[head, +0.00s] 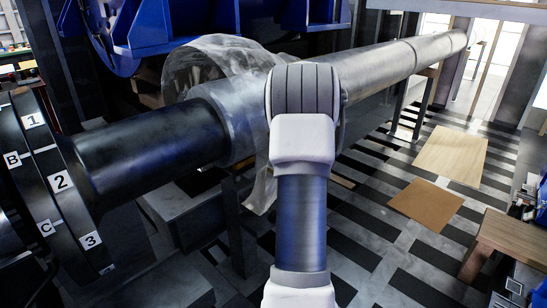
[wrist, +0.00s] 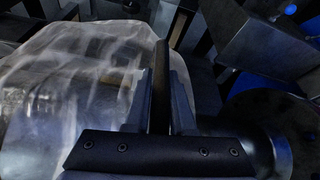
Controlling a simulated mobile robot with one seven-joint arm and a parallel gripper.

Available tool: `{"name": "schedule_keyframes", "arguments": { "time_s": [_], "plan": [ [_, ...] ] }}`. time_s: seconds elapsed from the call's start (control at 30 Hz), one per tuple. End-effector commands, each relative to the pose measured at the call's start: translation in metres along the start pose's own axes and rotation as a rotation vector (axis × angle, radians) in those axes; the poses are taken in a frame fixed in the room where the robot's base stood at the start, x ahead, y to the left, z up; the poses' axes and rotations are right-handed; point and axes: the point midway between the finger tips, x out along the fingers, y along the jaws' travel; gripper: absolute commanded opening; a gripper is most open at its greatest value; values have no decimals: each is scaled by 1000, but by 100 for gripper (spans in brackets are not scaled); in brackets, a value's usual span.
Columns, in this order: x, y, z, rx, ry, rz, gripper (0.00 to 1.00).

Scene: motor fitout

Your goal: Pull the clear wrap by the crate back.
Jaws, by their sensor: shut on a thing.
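The clear wrap (head: 215,62) is a crumpled see-through sheet. It bulges up behind the big metal shaft, and a strip of it (head: 262,188) hangs below the shaft beside my arm. In the wrist view the wrap (wrist: 62,95) fills the left side, up against my left finger. My gripper (wrist: 162,85) is shut on a dark upright strip at the wrap's right edge, between the two fingers. How strip and wrap join is not clear. In the head view my arm hides the gripper. I cannot make out the crate surely.
The long metal shaft (head: 400,64) runs across the view, with a numbered flange (head: 62,185) at left. Blue machinery (head: 180,28) stands behind it. Boards (head: 452,155) lie on the striped floor, and a wooden bench (head: 500,245) stands at right. The floor between is open.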

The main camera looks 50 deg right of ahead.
Motion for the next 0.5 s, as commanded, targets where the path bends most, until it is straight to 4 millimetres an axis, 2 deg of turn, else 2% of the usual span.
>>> {"name": "schedule_keyframes", "arguments": {
  "time_s": [0.2, 0.23, 0.3, 0.4, 0.5],
  "plan": [
    [0, 0, 0, 0, 1, 1, 0],
    [0, 0, -1, 0, 1, 1, 26],
    [0, 0, -1, 0, 1, 1, 39],
    [0, 0, -1, 0, 1, 1, 52],
    [0, 0, -1, 0, 1, 1, 52]
  ]
}}
